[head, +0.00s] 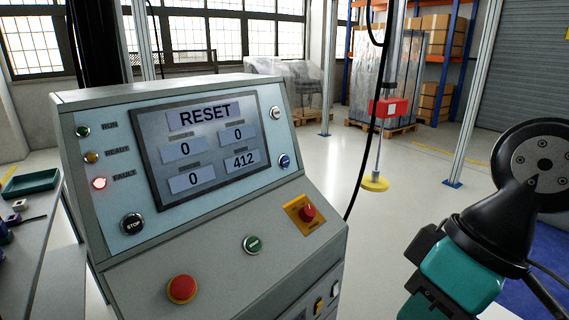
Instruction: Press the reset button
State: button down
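The grey control console (225,240) fills the left and middle of the head view. Its screen (210,150) reads RESET above several number boxes, one showing 412. To the right of the screen are a small pale button (276,113) and a blue button (284,161), their labels too small to read. A green button (252,244) is on the lower sloped panel. The red fault lamp (99,184) is lit. My gripper (425,270), black and teal, is at the lower right, apart from the console. Its fingers are not clear enough to tell their opening.
A black STOP button (132,223), a red mushroom button (182,289) and another red button (307,213) on a yellow plate are on the console. A hanging black cable (372,130) passes right of it. Open floor lies beyond.

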aim_at(284, 161)
jog(key=k, duration=1.25)
jog(key=u, duration=0.7)
jog(key=i, duration=1.55)
jog(key=z, duration=0.3)
